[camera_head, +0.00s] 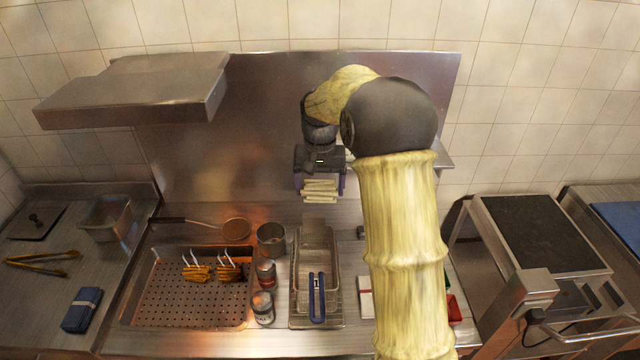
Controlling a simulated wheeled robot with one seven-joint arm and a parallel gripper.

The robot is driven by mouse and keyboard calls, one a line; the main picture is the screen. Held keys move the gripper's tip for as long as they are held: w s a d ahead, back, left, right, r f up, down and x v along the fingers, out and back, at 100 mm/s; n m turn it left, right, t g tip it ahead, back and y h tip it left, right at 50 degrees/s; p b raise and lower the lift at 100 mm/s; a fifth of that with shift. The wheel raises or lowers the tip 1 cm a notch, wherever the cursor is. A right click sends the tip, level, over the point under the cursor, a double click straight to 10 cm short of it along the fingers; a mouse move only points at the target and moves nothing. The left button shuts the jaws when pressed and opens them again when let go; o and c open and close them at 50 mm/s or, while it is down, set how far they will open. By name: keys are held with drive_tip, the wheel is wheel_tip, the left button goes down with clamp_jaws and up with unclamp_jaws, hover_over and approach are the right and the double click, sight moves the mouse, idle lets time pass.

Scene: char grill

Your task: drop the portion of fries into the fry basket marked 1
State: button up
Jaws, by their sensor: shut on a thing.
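My gripper (319,184) is shut on the portion of fries (320,194), a small stack of pale yellow sticks held between its dark purple fingers. It points down and holds the fries above the back end of a narrow wire fry basket (332,262). The basket sits in a metal well on the counter and has a blue handle (317,296) toward the front. The fries look apart from the basket; the exact height gap is hard to tell. No number can be read on the basket. My arm hides part of the counter to its right.
A metal pot (271,240) and two shakers (264,306) stand just left of the basket. A steel hood (135,90) juts out at upper left. A dark-topped grill (535,235) stands right.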

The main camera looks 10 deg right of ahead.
sight(320, 197)
wheel_tip(320, 197, down, 4)
drive_tip(key=b, duration=0.2)
drive_tip(key=shift+b, duration=0.4)
drive_tip(key=o, duration=0.9)
drive_tip(key=shift+o, duration=0.2)
wheel_tip(320, 197, up, 17)
drive_tip(key=b, duration=0.2)
drive_tip(key=shift+r, duration=0.2)
